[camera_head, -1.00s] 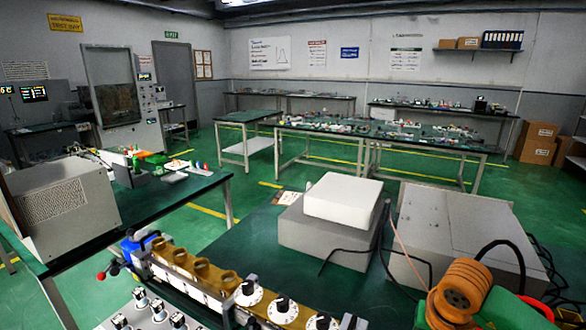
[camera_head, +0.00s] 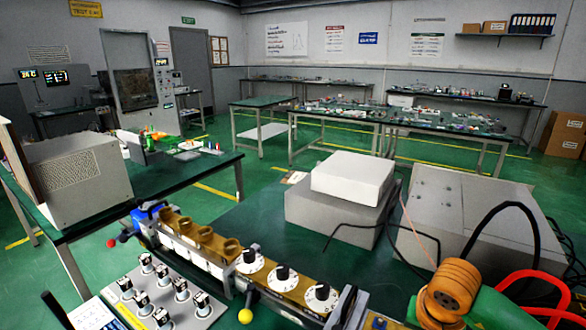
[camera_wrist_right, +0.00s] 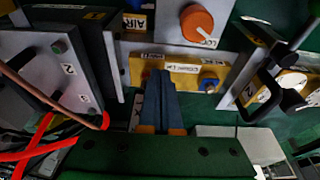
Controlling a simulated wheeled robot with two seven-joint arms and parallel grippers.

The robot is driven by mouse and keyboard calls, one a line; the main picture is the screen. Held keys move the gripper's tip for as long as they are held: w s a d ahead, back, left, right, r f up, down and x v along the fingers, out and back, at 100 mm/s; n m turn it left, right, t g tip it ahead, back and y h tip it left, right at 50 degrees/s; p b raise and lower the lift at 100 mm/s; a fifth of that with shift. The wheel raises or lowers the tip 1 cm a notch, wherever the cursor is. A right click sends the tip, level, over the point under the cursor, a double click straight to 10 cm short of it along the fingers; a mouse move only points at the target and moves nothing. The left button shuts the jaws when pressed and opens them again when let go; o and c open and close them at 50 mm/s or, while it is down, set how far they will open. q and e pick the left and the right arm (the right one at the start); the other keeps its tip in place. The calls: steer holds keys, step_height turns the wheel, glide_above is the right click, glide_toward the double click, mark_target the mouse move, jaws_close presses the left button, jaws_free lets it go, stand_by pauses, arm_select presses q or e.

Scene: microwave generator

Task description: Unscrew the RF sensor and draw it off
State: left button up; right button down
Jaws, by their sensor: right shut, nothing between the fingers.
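In the right wrist view my right gripper (camera_wrist_right: 156,98) is shut and empty, its dark blue-grey fingers close together. The tips are in front of a brass-coloured block (camera_wrist_right: 196,73) with white labels. A small blue round fitting (camera_wrist_right: 208,83) sits on that block, to the right of the fingers and apart from them in the picture. I cannot tell for sure which part is the RF sensor. In the head view the brass waveguide row (camera_head: 262,272) runs along the bench front. My left gripper is not in view.
An orange knob (camera_wrist_right: 197,22) and a black clamp (camera_wrist_right: 258,88) stand close around the gripper. Red cables (camera_wrist_right: 38,148) lie at its left. In the head view, white boxes (camera_head: 352,176) and black cables sit behind the row. Bare green bench shows left of the boxes.

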steer(key=shift+r, duration=0.15)
steer(key=shift+w+d, duration=0.1)
steer(key=shift+d, duration=0.1)
stand_by(0.6)
steer(key=shift+s+d+b, duration=0.25)
steer(key=shift+d+b, duration=0.1)
steer(key=shift+b, duration=0.25)
steer(key=shift+s+d+b, duration=0.2)
steer(key=shift+d+b, duration=0.2)
steer(key=shift+b, duration=0.05)
